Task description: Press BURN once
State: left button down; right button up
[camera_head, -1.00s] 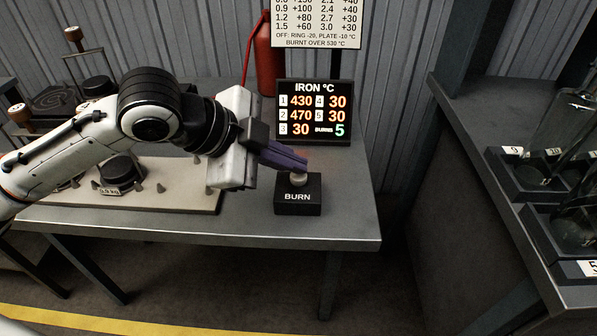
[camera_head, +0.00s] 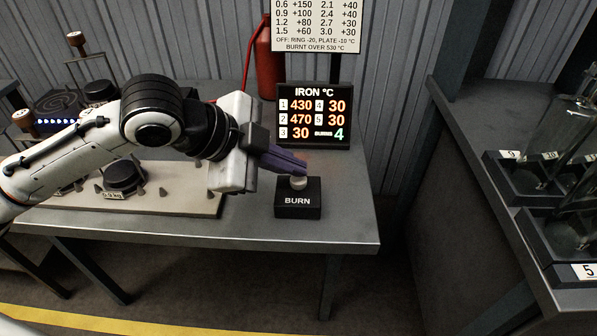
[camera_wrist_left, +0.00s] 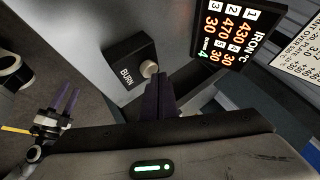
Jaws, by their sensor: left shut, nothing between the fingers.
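The BURN box (camera_head: 298,205) is a small black block near the table's front right corner, with a pale round button (camera_head: 298,183) on top. My left gripper (camera_head: 302,167) is shut and empty, its purple fingertips just over the button; I cannot tell whether they touch it. In the left wrist view the fingers (camera_wrist_left: 160,92) are close beside the button (camera_wrist_left: 149,68). The IRON °C display (camera_head: 313,115) reads 430, 470 and several 30s, with burns 4. My right gripper (camera_wrist_left: 67,101) shows in the left wrist view with its fingers apart.
A pale plate with pegs (camera_head: 180,195) and a dark weight lies left on the table (camera_head: 250,232). A red extinguisher (camera_head: 268,70) and a chart (camera_head: 317,25) stand behind. A second bench with glass-holding trays (camera_head: 525,180) is at the right.

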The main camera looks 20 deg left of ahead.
aim_at(292, 181)
pick_arm(q)
jog(key=shift+r+p, duration=0.35)
jog(key=shift+r, duration=0.05)
pick_arm(e)
jog(key=shift+r, duration=0.6)
pick_arm(q)
notch_tip(292, 181, up, 4)
jog(key=p, duration=0.4)
jog(key=shift+p, duration=0.3)
jog(key=shift+r+p, duration=0.6)
jog(key=shift+p, duration=0.2)
pick_arm(e)
jog(key=r, duration=0.1)
jog(key=d+r, duration=0.1)
jog(key=r, duration=0.1)
jog(key=shift+s+d+r, duration=0.35)
jog(key=shift+s+f, duration=0.1)
pick_arm(q)
jog(key=shift+s+f, duration=0.1)
